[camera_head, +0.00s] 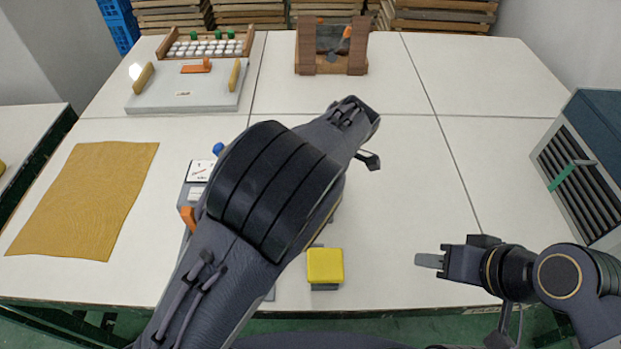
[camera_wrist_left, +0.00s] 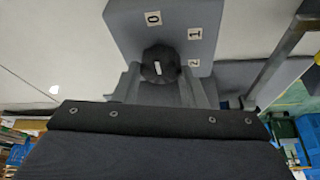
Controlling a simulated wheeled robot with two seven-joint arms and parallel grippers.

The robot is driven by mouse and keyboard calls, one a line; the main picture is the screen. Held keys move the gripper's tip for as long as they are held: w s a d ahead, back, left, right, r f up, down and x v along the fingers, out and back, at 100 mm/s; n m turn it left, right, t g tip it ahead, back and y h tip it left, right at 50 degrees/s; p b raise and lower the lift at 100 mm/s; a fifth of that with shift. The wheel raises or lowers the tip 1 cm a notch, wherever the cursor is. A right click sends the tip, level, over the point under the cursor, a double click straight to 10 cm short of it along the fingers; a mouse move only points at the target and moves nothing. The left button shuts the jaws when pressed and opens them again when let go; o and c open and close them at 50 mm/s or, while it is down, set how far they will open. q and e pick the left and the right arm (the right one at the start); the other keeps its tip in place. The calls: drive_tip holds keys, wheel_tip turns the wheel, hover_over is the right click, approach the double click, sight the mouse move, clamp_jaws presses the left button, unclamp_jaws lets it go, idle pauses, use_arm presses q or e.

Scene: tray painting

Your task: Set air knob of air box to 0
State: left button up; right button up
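The air box (camera_wrist_left: 125,20) is grey, with labels 0, 1 and 2 around a black air knob (camera_wrist_left: 161,66). The knob's white mark runs roughly in line with the 0 label (camera_wrist_left: 153,18). My left gripper (camera_wrist_left: 160,82) has one grey finger on each side of the knob, and both seem to touch it. In the head view my left arm covers the knob, the left gripper and most of the panel. My right gripper (camera_head: 430,261) hangs above the table at the right, away from the box; its fingers overlap side-on.
A gauge (camera_head: 202,171), a blue knob (camera_head: 218,149), an orange lever (camera_head: 188,215) and a yellow button (camera_head: 325,265) show around my left arm. An ochre cloth (camera_head: 85,200) lies left. A vented box (camera_head: 580,185) stands right. The table's right middle is clear.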

use_arm(q)
drive_tip(key=o, duration=0.4)
drive_tip(key=v, duration=0.7)
drive_tip(key=shift+d+r, duration=0.2)
drive_tip(key=shift+r, duration=0.15)
drive_tip(key=shift+s, duration=0.1)
drive_tip(key=s+a+r+m+g+h+p, duration=0.1)
drive_tip(key=s+a+r+m+h+p, duration=0.2)
drive_tip(key=a, duration=0.6)
drive_tip(key=s+a+r+m+h, duration=0.2)
drive_tip(key=s+a+r+h, duration=0.15)
drive_tip(key=a, duration=0.45)
drive_tip(key=s+a+m+t+p, duration=0.1)
drive_tip(key=s+a+m+t, duration=0.2)
drive_tip(key=s, duration=0.5)
drive_tip(key=s+a+m+t+h+p, duration=0.1)
drive_tip(key=s+a+m+t, duration=0.1)
drive_tip(key=s+m, duration=0.3)
drive_tip(key=s+a, duration=0.1)
drive_tip(key=s, duration=0.2)
drive_tip(key=shift+s+a+r+m+t, duration=0.25)
drive_tip(key=shift+s+a+m+t, duration=0.05)
drive_tip(key=shift+a+t, duration=0.1)
